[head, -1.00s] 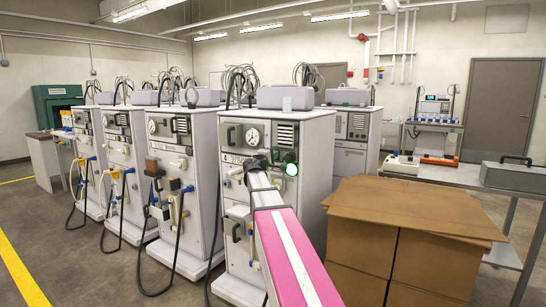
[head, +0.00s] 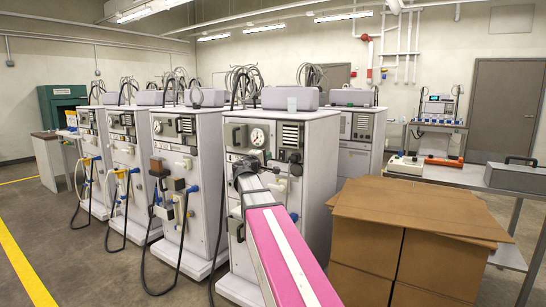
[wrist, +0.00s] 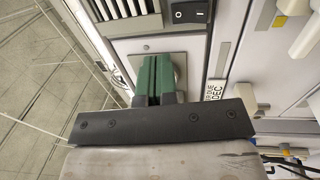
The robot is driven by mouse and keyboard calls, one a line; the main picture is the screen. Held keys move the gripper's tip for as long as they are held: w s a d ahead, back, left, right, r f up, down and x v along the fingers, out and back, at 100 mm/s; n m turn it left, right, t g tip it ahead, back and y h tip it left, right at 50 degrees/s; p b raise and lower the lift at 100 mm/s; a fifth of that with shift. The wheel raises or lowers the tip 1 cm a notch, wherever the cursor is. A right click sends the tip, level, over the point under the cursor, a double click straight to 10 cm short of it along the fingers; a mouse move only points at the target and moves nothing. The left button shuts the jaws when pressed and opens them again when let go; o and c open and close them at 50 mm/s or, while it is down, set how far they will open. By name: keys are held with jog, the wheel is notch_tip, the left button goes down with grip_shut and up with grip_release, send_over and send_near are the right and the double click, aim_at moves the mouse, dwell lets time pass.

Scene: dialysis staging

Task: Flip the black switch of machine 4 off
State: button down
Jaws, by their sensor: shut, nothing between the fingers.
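The nearest machine (head: 322,150) is a tall white cabinet in the middle of the head view; I cannot read a machine number on it. A black rocker switch (wrist: 190,12) with white marks shows at the top of the wrist view; its tilt is hard to tell. My gripper (wrist: 154,62) has its green fingers shut together and empty, over a metal plate (wrist: 178,62) with a round part partly hidden behind them. In the picture the fingers are below and left of the switch, apart from it. In the head view my arm mostly hides the gripper.
Several similar machines (head: 175,190) stand in a row to the left, with hanging hoses. Brown cardboard boxes (head: 390,215) stand close on the right. A metal table (head: 450,178) is behind them. The floor at left is clear beside a yellow line (head: 25,270).

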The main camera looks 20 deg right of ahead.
jog(key=shift+s+a+r, duration=0.15)
jog(key=shift+s+a, duration=0.4)
jog(key=shift+a, duration=0.2)
jog(key=shift+s+a+r, duration=0.1)
jog(key=shift+s+a, duration=0.45)
jog(key=shift+a, duration=0.15)
